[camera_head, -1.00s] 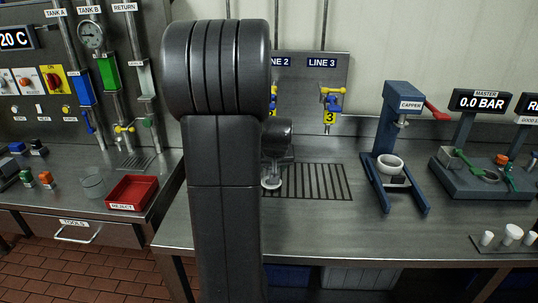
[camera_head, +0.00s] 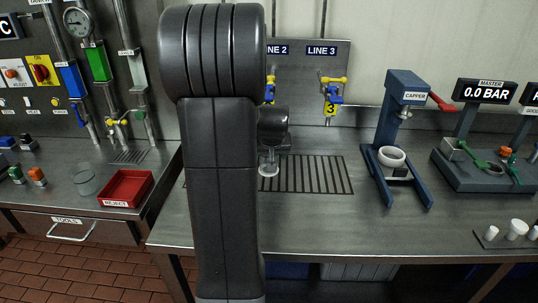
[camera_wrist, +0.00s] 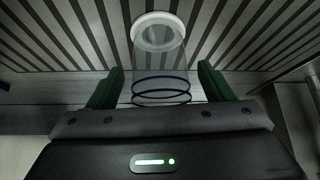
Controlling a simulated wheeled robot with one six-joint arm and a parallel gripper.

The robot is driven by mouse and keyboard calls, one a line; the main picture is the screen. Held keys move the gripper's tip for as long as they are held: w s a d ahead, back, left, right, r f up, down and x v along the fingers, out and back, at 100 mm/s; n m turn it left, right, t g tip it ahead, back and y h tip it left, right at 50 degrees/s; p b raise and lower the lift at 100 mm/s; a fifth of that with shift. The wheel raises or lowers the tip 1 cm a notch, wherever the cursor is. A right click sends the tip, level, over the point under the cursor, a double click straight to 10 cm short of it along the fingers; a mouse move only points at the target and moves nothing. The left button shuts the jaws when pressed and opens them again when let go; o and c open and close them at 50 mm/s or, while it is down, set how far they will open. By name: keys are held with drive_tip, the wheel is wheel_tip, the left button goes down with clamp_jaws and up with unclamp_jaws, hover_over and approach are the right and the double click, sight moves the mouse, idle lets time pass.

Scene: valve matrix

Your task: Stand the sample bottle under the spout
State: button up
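The sample bottle (camera_wrist: 160,65) is clear, with a white ring at its far end and dark blue bands. In the wrist view it lies between the green fingers of my gripper (camera_wrist: 162,80); narrow gaps seem to show beside it, but it moves with the hand. In the head view the bottle (camera_head: 268,168) shows below my dark gripper (camera_head: 271,145), over the left part of the drain grate (camera_head: 310,174). Whether it touches the grate is unclear. The line 3 valve (camera_head: 333,90) is blue and yellow. The line 2 valve (camera_head: 270,90) and any spout below it are mostly hidden by my arm.
The blue capper (camera_head: 401,110) stands right of the grate, with the master gauge stand (camera_head: 483,92) beyond it. A red reject tray (camera_head: 126,187) and a clear cup (camera_head: 86,181) are on the left counter. The grate's right part is clear.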

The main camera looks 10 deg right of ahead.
drive_tip(key=shift+r, duration=0.15)
drive_tip(key=shift+s+r, duration=0.1)
drive_tip(key=shift+r, duration=0.1)
drive_tip(key=v, duration=0.7)
